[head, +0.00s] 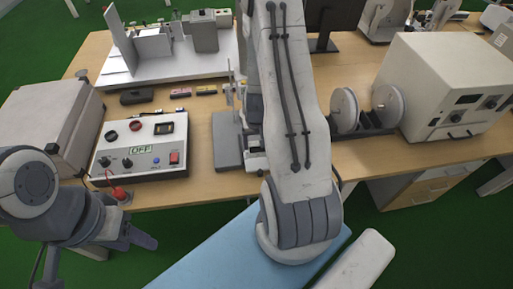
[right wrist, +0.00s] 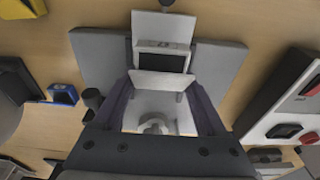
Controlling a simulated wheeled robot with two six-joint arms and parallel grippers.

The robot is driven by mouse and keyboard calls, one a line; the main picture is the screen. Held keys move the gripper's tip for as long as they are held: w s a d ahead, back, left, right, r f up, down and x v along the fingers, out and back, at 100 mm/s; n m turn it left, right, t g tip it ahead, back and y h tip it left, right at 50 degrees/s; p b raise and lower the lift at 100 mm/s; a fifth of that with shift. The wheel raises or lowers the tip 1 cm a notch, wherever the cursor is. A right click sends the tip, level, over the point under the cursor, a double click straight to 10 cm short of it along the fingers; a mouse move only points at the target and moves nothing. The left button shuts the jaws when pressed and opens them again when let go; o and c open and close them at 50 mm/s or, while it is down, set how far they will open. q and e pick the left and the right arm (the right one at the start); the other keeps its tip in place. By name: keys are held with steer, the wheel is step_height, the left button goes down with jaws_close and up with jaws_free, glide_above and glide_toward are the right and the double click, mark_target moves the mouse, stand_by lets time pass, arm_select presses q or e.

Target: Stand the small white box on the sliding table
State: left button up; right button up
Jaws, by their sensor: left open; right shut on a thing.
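In the right wrist view my right gripper (right wrist: 160,108) is shut on a small white box (right wrist: 160,83), with a dark finger on each side of it. The box is held close to a white stage with a dark slot (right wrist: 163,46), over a grey base plate (right wrist: 98,58). I cannot tell whether box and stage touch. In the head view the grey base plate (head: 228,152) shows left of my right arm, which hides most of the stage, the box and that gripper. My left gripper (head: 135,245) is open and empty at lower left, off the table's front edge.
A control panel (head: 150,163) reading OFF, with a red switch, stands left of the plate. A grey-white case (head: 45,120) is at far left. Two white spools (head: 345,108) and a white cabinet (head: 440,85) are on the right. Several small modules lie behind the panel.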

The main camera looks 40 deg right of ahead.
mark_target(256, 148)
arm_select(q)
steer(key=shift+f+b, duration=0.4)
steer(key=shift+f, duration=0.55)
arm_select(e)
steer(key=shift+f, duration=1)
steer(key=shift+f+b, duration=0.65)
arm_select(q)
steer(key=shift+f, duration=0.6)
arm_select(e)
steer(key=o, duration=1.4)
arm_select(q)
steer(key=shift+r, duration=0.15)
arm_select(e)
steer(key=shift+o, duration=0.2)
steer(key=shift+r, duration=0.2)
